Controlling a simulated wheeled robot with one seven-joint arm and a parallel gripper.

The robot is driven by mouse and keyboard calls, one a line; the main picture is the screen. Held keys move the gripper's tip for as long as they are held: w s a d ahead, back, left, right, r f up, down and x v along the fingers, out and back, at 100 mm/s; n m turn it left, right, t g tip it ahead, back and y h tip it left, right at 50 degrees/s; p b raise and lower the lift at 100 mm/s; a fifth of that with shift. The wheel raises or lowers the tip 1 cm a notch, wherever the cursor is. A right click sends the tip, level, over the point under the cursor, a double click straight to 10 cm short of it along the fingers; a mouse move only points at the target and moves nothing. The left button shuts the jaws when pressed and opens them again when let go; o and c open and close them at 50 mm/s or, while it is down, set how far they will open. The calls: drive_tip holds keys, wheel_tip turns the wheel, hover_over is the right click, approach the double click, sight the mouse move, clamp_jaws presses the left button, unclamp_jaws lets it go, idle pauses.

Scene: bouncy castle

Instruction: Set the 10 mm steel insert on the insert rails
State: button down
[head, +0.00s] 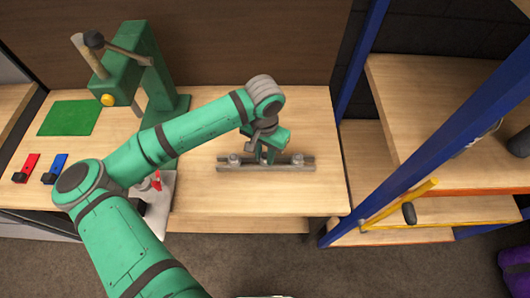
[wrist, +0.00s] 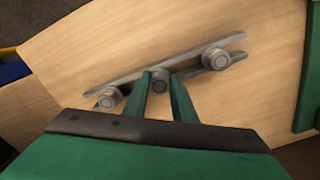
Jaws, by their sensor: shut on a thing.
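My gripper (head: 266,158) is over the insert rails (head: 225,165) on the wooden bench. The wrist view shows it shut on a short grey steel insert (wrist: 160,81) with a round end and a central hole. The rails (wrist: 140,73) are two parallel grey bars. The held insert is at the rails, between two similar inserts: one near the left end (wrist: 108,97) and one near the right end (wrist: 215,58). I cannot tell whether the held insert touches the rails. No size marks are readable. In the head view my gripper hides most of the held insert.
A green press (head: 140,70) with levers stands at the back left, beside a green mat (head: 70,118). A red piece (head: 27,168) and a blue piece (head: 55,168) lie at the left. A blue-posted shelf (head: 450,125) stands at the right. Bench around the rails is clear.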

drive_tip(key=shift+w+f, duration=0.15)
drive_tip(key=shift+f, duration=0.15)
idle(0.5)
drive_tip(key=shift+a, duration=0.1)
drive_tip(key=shift+d, duration=0.25)
drive_tip(key=shift+s+a+f, duration=0.15)
drive_tip(key=shift+s+f, duration=0.05)
drive_tip(key=shift+f, duration=0.05)
idle(0.4)
drive_tip(key=c, duration=1.4)
unclamp_jaws()
drive_tip(key=shift+w, duration=0.1)
drive_tip(key=shift+r, duration=0.1)
